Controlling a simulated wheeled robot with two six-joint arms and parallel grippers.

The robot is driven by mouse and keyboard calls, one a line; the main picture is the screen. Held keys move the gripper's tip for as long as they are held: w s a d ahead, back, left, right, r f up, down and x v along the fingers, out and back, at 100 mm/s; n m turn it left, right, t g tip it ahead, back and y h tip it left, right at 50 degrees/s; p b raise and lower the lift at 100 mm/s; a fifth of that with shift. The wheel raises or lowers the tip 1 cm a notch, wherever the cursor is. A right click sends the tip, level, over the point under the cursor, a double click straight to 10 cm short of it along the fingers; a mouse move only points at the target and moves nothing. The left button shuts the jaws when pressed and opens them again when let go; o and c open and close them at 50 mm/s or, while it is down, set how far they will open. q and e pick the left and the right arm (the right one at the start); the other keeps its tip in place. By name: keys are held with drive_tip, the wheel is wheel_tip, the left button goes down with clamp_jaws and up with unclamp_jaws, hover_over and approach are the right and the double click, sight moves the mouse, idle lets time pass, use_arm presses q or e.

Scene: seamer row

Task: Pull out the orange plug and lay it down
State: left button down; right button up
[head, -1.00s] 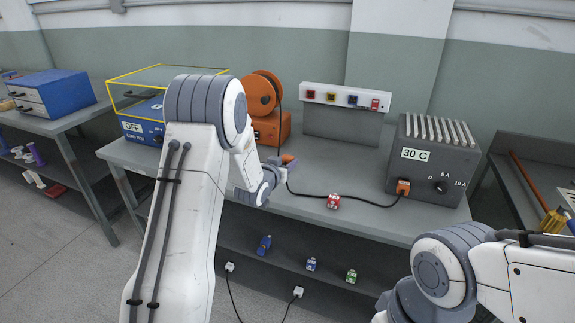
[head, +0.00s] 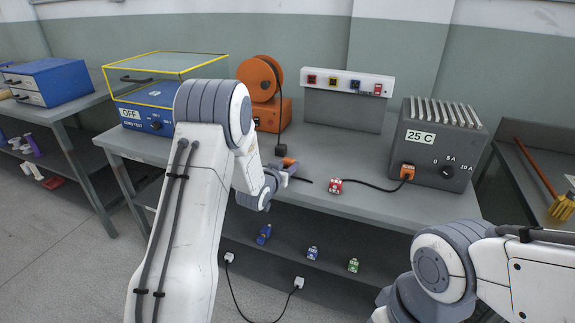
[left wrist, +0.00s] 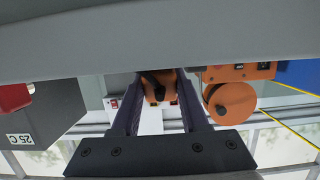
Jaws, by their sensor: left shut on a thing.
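My left gripper (head: 287,166) is over the front part of the bench, left of the red-and-white block. It is shut on an orange plug (head: 288,161). In the left wrist view the orange plug (left wrist: 157,88) sits between the two dark fingers, with a black cable end in front of it. A black connector (head: 281,150) on the reel's cable lies just behind the gripper; I cannot tell whether it touches the plug. My right gripper is out of view.
The grey box (head: 428,145) reads 25 C. An orange cable reel (head: 261,80), a socket panel (head: 348,82) and a blue OFF unit (head: 147,117) stand on the bench (head: 330,150). A red-and-white block (head: 335,187) is near the front edge. The bench middle is clear.

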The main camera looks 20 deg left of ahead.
use_arm(q)
drive_tip(key=shift+c, duration=1.7)
unclamp_jaws()
drive_tip(key=v, duration=1)
drive_tip(key=shift+s, duration=0.2)
drive_tip(key=shift+r, duration=0.1)
